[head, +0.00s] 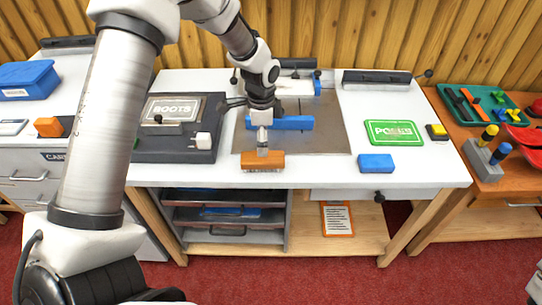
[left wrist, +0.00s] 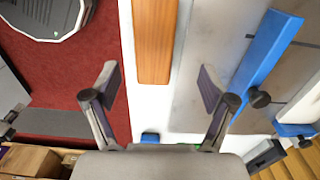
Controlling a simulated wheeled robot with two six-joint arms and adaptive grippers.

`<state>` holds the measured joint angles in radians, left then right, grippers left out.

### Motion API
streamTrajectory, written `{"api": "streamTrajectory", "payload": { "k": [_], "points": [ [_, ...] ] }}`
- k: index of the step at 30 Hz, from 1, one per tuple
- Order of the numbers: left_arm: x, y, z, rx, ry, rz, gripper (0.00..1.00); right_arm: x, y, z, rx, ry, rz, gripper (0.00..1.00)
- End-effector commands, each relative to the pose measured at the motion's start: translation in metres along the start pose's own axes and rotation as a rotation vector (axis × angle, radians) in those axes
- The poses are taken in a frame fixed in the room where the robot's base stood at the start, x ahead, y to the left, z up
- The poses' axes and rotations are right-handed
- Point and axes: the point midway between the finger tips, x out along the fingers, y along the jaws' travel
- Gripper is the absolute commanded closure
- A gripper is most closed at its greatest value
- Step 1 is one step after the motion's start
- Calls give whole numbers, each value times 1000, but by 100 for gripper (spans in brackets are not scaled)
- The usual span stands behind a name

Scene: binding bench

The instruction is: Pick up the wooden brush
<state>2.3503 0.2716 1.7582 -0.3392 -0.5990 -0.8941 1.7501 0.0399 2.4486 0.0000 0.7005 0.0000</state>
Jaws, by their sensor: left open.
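The wooden brush (head: 264,161) lies near the front edge of the white bench top, its orange-brown wooden back up and a pale bristle strip along its front underside. In the left wrist view the brush (left wrist: 155,40) shows as a long wooden block at the top, cut off by the frame edge. My left gripper (head: 262,141) is just behind and above the brush in the head view. In the left wrist view my left gripper (left wrist: 158,80) has its fingers spread wide, with nothing between the tips. My right gripper is not in view.
A grey board (head: 330,140) with a blue bar (head: 292,123) lies behind the brush. A dark press with a BOOTS plate (head: 173,109) stands left. A blue block (head: 376,162) and a green sign (head: 394,132) lie right. Bare white bench top (head: 320,172) runs between brush and blue block.

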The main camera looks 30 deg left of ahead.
Motion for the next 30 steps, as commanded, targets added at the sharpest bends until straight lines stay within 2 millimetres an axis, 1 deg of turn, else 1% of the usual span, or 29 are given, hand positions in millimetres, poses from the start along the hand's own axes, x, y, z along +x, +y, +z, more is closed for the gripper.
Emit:
{"api": "streamTrajectory", "payload": {
  "k": [2, 8, 12, 15, 18, 22, 23, 24, 26, 27, 28, 29, 30],
  "points": [
    [4, 0, 1, 6, -4, 3, 17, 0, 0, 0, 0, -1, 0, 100],
    [30, 0, 0, 6, -4, 4, 17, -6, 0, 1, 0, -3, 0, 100],
    [54, 2, -2, 5, -4, 4, 17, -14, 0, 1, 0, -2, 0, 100],
    [70, 2, -2, 4, -3, 3, 17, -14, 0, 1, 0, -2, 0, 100],
    [76, 1, -2, 4, -2, 1, 17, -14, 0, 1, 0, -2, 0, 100],
    [76, 1, -2, 4, -1, 1, 17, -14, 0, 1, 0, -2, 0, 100],
    [76, 1, -2, 4, -1, 1, 20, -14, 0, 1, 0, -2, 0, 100],
    [76, 1, -2, 4, -1, 1, 34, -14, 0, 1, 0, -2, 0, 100],
    [76, 1, -2, 4, -1, 1, 56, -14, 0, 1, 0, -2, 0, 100],
    [76, 1, -2, 4, -1, 1, 70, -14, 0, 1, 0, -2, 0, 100],
    [76, 1, -2, 4, -2, 1, 80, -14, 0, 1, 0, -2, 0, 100],
    [76, 1, -2, 4, -2, 1, 85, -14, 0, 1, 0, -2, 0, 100],
    [76, 1, -2, 4, -2, 1, 85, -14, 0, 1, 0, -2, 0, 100]
  ]
}}
